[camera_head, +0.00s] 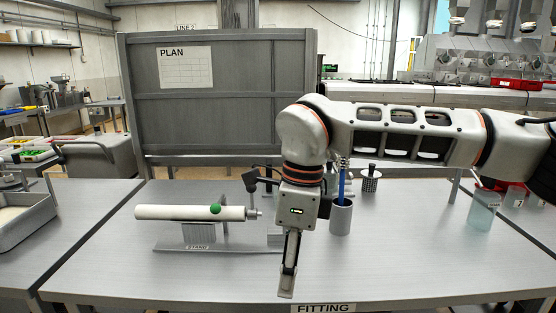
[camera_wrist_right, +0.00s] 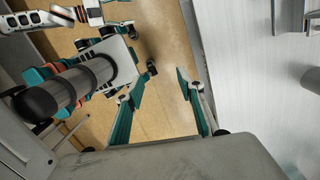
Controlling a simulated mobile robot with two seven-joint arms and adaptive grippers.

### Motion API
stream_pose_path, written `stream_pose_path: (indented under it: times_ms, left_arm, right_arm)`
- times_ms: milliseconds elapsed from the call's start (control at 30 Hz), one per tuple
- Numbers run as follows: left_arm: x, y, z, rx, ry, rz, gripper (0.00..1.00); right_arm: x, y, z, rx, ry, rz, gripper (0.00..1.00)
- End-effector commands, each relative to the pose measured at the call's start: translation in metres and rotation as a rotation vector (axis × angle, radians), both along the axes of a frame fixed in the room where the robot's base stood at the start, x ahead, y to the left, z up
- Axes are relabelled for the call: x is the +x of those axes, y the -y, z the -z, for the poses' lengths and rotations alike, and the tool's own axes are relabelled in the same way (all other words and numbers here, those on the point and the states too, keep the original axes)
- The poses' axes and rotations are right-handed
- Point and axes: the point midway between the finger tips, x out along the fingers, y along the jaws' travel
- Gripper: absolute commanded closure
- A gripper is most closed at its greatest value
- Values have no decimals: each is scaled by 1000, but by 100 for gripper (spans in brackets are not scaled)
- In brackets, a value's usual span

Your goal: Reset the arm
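My right arm (camera_head: 400,133) comes in from the right and bends down at the wrist over the grey table (camera_head: 400,270). My right gripper (camera_head: 287,288) points down near the table's front edge, above the FITTING label. It is seen side-on there, so the fingers overlap. In the right wrist view my right gripper (camera_wrist_right: 157,85) shows two teal fingers apart with nothing between them, only tan floor behind. My left gripper is not in view.
A white tube (camera_head: 175,212) with a green dot lies on a stand (camera_head: 197,235) left of my gripper. A grey cup (camera_head: 341,218) with a blue item stands just right of my wrist. A pale bottle (camera_head: 482,212) is farther right. The front table area is clear.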

Motion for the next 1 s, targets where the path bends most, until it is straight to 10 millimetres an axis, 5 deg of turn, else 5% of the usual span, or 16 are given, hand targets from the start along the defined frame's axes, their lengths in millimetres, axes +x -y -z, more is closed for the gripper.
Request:
stream_pose_path:
  times_ms: [333,600,767,1000]
  left_arm:
    - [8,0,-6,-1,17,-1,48]
    - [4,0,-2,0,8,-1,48]
    - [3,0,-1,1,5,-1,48]
    - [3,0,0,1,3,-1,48]
  right_arm:
    - [-82,-97,44,375,-317,-60,62]
    - [-142,-170,18,797,-667,40,62]
    - [-148,-191,-14,1035,-877,178,62]
    - [-109,-188,-46,1353,-1180,489,62]
